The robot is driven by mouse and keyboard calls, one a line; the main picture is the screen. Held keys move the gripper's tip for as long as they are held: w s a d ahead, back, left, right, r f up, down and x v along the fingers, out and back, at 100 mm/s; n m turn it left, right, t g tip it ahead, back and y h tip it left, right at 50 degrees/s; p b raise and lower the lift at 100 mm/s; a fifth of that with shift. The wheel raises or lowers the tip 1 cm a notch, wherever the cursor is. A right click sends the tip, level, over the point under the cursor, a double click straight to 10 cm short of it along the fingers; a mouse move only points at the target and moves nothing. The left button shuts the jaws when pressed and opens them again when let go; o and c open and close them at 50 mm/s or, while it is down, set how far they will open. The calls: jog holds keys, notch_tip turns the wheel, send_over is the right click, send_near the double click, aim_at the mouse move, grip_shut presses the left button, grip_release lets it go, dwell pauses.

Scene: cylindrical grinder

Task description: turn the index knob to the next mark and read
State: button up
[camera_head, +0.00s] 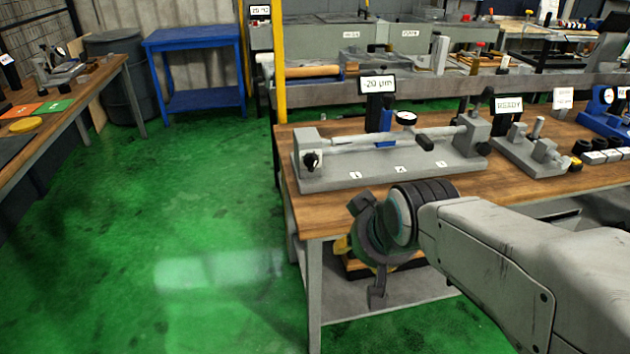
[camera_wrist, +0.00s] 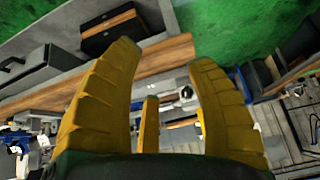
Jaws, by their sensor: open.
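A black knob (camera_head: 311,160) sits on the left end block of a grey bench fixture (camera_head: 420,172) with a horizontal bar held between its ends. A small dial gauge (camera_head: 406,118) stands over the bar. I cannot make out the knob in the wrist view.
The wooden bench (camera_head: 330,217) has its left corner near my gripper. A "READY" sign (camera_head: 509,105) stands by a second grey fixture (camera_head: 530,150) on the right. A blue table (camera_head: 195,45) is at the back left. The green floor (camera_head: 190,220) left of the bench is clear.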

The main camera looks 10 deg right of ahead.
jog(key=w+f+m+t+b, duration=0.1)
jog(key=w+f+t+b, duration=0.15)
jog(key=w+b, duration=0.45)
jog(key=w+f+m+t+b, duration=0.1)
jog(key=w+f+t+b, duration=0.15)
jog(key=w, duration=0.85)
jog(key=m+t+b, duration=0.2)
jog(key=t+b, duration=0.4)
jog(key=b, duration=0.4)
send_near(315, 167)
jog(key=w, duration=0.3)
jog(key=shift+w+b, duration=1.1)
jog(key=shift+w, duration=2.65)
grip_shut()
